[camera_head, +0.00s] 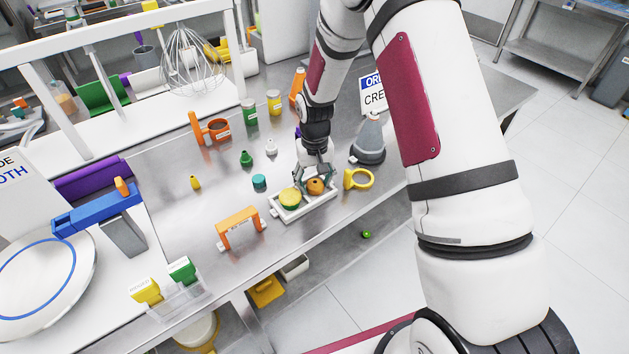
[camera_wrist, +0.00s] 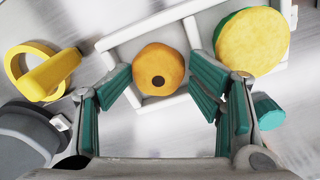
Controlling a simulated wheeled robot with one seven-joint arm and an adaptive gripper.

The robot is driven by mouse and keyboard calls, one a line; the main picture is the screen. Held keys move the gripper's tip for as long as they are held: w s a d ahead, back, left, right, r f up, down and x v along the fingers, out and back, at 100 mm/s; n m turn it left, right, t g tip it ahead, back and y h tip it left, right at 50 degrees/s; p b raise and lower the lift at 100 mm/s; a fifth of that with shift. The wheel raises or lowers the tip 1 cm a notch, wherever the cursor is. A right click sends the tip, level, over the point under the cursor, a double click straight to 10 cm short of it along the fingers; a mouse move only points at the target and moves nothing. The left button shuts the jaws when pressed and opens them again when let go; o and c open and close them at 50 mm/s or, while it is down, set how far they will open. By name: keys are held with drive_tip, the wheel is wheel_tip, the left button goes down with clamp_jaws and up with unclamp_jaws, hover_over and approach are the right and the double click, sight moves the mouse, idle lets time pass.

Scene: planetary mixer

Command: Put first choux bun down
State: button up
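An orange-brown choux bun (camera_wrist: 160,68) with a dark spot on top sits in one compartment of a white two-part tray (camera_wrist: 125,40). The bun also shows in the head view (camera_head: 315,186). A round yellow-topped piece with a green edge (camera_wrist: 252,42) fills the other compartment; it is at left in the head view (camera_head: 290,198). My gripper (camera_wrist: 164,84) points down over the tray, its teal finger pads spread on either side of the bun. A narrow gap shows at the right pad; the left pad is very close to the bun, and contact there is unclear.
A yellow ring-handled tool (camera_head: 357,180) lies right of the tray and a grey conical object (camera_head: 370,145) stands behind it. A small teal cylinder (camera_head: 259,181) and an orange arch (camera_head: 240,227) are at left.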

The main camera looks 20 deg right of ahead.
wheel_tip(320, 180, up, 13)
drive_tip(key=b, duration=0.1)
wheel_tip(320, 180, up, 9)
drive_tip(key=t, duration=0.1)
hover_over(315, 182)
drive_tip(key=s, duration=0.4)
drive_tip(key=s+r+t, duration=0.2)
drive_tip(key=s+r, duration=0.4)
drive_tip(key=s, duration=0.5)
drive_tip(key=s+r+t, duration=0.2)
drive_tip(key=s+r, duration=0.4)
drive_tip(key=s, duration=0.6)
drive_tip(key=shift+s+n, duration=0.3)
drive_tip(key=shift+n, duration=0.1)
drive_tip(key=shift+d+r, duration=0.1)
